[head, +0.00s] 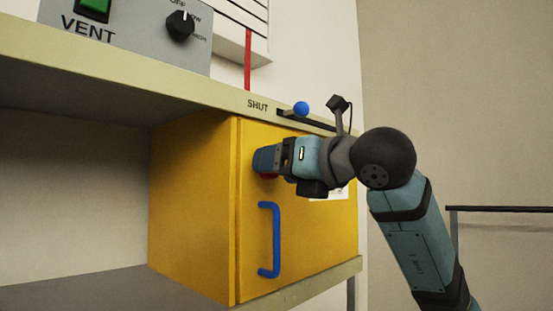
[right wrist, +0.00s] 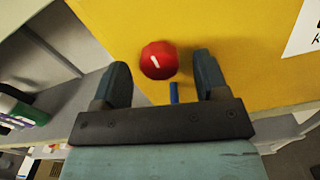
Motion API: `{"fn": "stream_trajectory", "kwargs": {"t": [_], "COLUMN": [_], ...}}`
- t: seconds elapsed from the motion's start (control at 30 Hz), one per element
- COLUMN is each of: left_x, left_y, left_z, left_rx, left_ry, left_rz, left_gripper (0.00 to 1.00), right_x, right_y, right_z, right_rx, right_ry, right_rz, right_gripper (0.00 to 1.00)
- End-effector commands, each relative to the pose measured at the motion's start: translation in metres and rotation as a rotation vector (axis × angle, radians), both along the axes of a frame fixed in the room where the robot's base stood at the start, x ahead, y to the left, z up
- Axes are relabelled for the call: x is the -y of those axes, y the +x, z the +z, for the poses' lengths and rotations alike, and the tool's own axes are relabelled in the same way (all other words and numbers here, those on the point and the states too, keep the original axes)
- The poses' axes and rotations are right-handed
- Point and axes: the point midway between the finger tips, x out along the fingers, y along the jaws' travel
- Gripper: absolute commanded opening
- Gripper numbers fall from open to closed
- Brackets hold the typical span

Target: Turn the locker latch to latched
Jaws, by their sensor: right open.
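The yellow locker (head: 195,205) has a closed-looking door with a red round latch knob, which shows in the right wrist view (right wrist: 158,60) with a short white mark on it. In the head view only a sliver of red shows below my right gripper (head: 264,160), which covers the rest. My right gripper is open in the right wrist view (right wrist: 162,72), its two fingers on either side of the knob. My left gripper is not in view.
A blue door handle (head: 275,240) stands out below the knob. A shelf edge (head: 130,80) runs just above the locker, with a blue slider ball (head: 301,109) beside the word SHUT. A grey VENT panel (head: 140,45) with a dial sits on top. A white label (right wrist: 305,30) is on the door.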

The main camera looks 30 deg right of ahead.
Motion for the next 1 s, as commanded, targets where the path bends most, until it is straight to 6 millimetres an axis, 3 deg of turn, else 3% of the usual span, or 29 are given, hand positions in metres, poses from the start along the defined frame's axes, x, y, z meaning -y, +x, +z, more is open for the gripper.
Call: {"fn": "stream_trajectory", "kwargs": {"t": [0.4, 0.63, 1.0], "left_x": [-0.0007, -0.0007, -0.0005], "left_y": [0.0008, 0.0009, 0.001], "left_z": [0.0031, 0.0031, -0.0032], "left_rx": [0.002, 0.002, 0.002], "left_ry": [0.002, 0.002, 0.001], "left_rz": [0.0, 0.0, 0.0], "left_gripper": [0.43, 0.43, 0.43], "right_x": [-0.0034, -0.0034, -0.0032], "right_y": [0.0092, 0.0091, 0.0089], "right_z": [-0.0006, -0.0005, -0.002], "right_rx": [0.0, 0.0, 0.017], "right_ry": [-0.001, -0.001, -0.049], "right_rz": [0.0, 0.0, 0.0], "right_gripper": [0.67, 0.18, 0.18]}}
